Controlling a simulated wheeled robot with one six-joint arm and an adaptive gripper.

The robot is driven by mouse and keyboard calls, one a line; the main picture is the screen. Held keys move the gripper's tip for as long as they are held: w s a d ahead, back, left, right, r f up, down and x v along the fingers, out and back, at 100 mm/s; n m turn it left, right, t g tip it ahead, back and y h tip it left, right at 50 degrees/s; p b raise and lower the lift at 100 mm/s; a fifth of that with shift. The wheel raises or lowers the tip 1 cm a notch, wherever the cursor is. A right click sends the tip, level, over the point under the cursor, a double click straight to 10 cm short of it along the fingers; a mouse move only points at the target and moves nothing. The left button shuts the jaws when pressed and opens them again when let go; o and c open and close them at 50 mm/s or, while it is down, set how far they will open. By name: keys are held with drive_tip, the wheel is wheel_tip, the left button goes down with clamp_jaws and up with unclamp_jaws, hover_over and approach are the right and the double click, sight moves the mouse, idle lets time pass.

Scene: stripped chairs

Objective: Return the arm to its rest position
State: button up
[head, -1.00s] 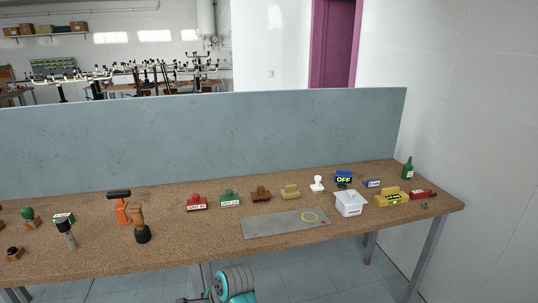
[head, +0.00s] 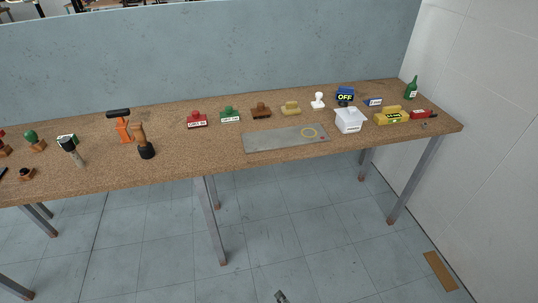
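Only a small grey-and-dark piece (head: 281,296) shows at the bottom edge of the head view, in front of the floor. It looks like the tip of my gripper, low down and well clear of the workbench (head: 215,160). The rest of my arm is out of the picture. Whether the fingers are open or shut, or hold anything, does not show.

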drive_tip(key=s+d+r+n+t+h, duration=0.1)
drive_tip(key=s+d+r+n+t, duration=0.15)
drive_tip(key=s+d, duration=0.55)
drive_tip(key=s+d+r+n+t+h, duration=0.1)
drive_tip(key=s+d+r+n+t, duration=0.1)
drive_tip(key=s+r, duration=0.8)
drive_tip(key=s+d+r+n+t+h, duration=0.1)
drive_tip(key=s+r+n, duration=0.3)
drive_tip(key=s+r, duration=0.6)
drive_tip(key=shift+s+d+r+t+h, duration=0.15)
drive_tip(key=shift+d+r+t+h, duration=0.25)
drive_tip(key=shift+d+r, duration=0.35)
drive_tip(key=shift+d+f, duration=0.1)
drive_tip(key=shift+f, duration=0.05)
